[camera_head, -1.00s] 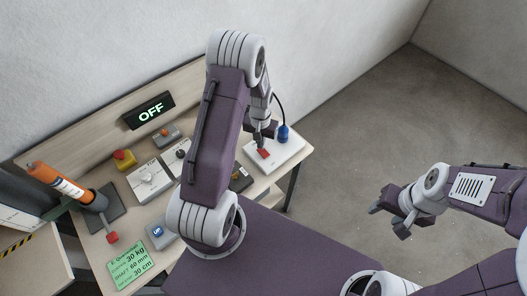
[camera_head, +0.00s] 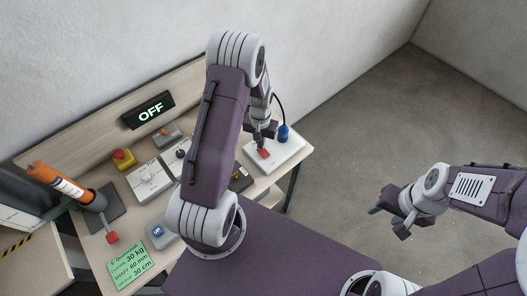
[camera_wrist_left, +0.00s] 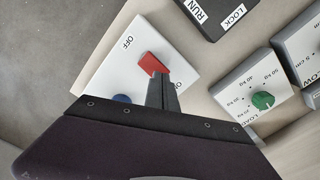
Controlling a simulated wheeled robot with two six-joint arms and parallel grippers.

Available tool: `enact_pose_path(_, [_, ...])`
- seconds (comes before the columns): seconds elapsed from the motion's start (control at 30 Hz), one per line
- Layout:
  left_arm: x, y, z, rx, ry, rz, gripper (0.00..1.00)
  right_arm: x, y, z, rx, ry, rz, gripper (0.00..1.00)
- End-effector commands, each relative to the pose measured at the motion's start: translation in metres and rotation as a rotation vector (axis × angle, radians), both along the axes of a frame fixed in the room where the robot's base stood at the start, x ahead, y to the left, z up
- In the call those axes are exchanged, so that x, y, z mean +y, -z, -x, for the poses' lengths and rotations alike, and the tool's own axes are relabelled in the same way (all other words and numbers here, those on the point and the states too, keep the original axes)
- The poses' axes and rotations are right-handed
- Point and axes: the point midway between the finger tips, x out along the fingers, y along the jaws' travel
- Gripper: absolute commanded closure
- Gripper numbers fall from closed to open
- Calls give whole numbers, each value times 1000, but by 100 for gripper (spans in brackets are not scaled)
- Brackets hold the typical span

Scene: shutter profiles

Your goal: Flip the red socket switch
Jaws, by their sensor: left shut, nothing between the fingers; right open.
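The red socket switch (camera_head: 264,153) sits on a white socket plate (camera_head: 287,158) at the right end of the bench. In the left wrist view the red switch (camera_wrist_left: 152,63) lies on the white plate (camera_wrist_left: 119,72), between the printed word OFF and a second label partly hidden by my fingers. My left gripper (camera_head: 262,140) is shut and empty. In the wrist view its fingertips (camera_wrist_left: 160,78) are right at the near end of the switch; I cannot tell whether they touch it. My right gripper (camera_head: 389,214) is open and empty, over the floor at right.
A blue plug (camera_head: 283,133) with a black cable stands on the plate behind the switch. A black display (camera_head: 149,109) reads OFF. A green knob (camera_wrist_left: 263,101) and a RUN/LOCK box (camera_wrist_left: 214,12) are nearby. Several other controls fill the bench to the left.

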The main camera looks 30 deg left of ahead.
Motion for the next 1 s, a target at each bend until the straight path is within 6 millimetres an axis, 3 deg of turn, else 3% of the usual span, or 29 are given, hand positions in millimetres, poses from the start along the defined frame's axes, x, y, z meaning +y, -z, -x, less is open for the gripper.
enact_pose_path(1.0, [0,16,0,0,0,0,100,0,12,0,0,0,0,51])
